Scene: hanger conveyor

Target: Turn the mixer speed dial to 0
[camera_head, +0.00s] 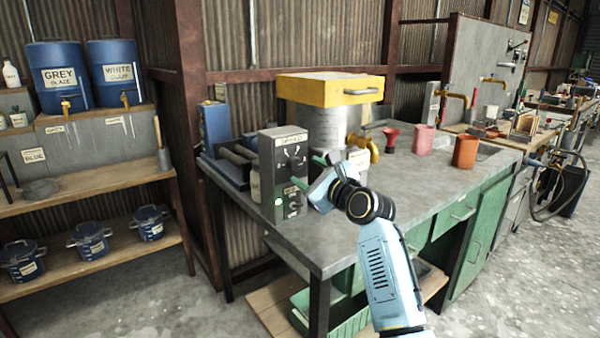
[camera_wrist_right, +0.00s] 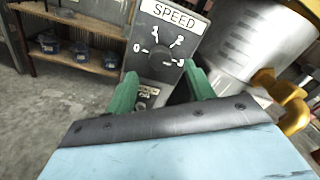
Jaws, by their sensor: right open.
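The mixer's grey control box (camera_head: 266,165) stands at the left end of the bench, with a SPEED label at its top. In the right wrist view its speed panel (camera_wrist_right: 157,38) shows marks 0, 1, 2 and 3. The dark dial is hard to make out against the panel, and I cannot tell its exact setting. My right gripper (camera_head: 309,172) is in front of the box. In the right wrist view its green fingers (camera_wrist_right: 160,85) are apart, either side of the lower panel, with nothing held between them. My left gripper is not in view.
Behind the box stands a metal drum (camera_head: 322,122) with a yellow top (camera_head: 320,90) and a brass tap (camera_head: 365,147). The bench front (camera_head: 400,192) is clear.

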